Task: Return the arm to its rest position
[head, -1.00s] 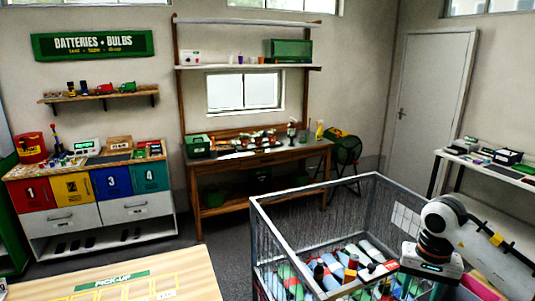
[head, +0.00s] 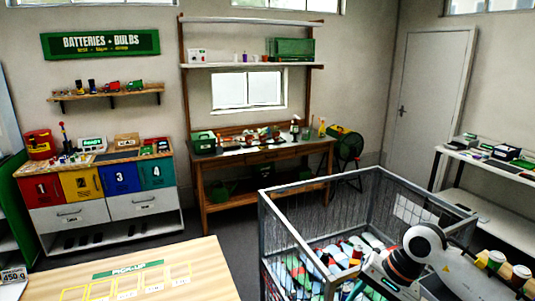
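My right arm (head: 425,250) comes in from the lower right, white with black joints. Its end, with the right gripper (head: 372,281), hangs over the front right part of the wire cage bin (head: 263,225). The fingers cannot be made out, so I cannot tell whether they are open or shut or hold anything. Colourful containers (head: 315,262) fill the bin under the arm. My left arm and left gripper are not in view.
A wooden pick-up table (head: 200,270) is at the lower left, its marked spaces bare. A 450 g display (head: 13,275) stands at the left edge. Capped jars (head: 495,260) show at the lower right. A workbench (head: 265,155) and drawer cabinet (head: 65,215) line the back.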

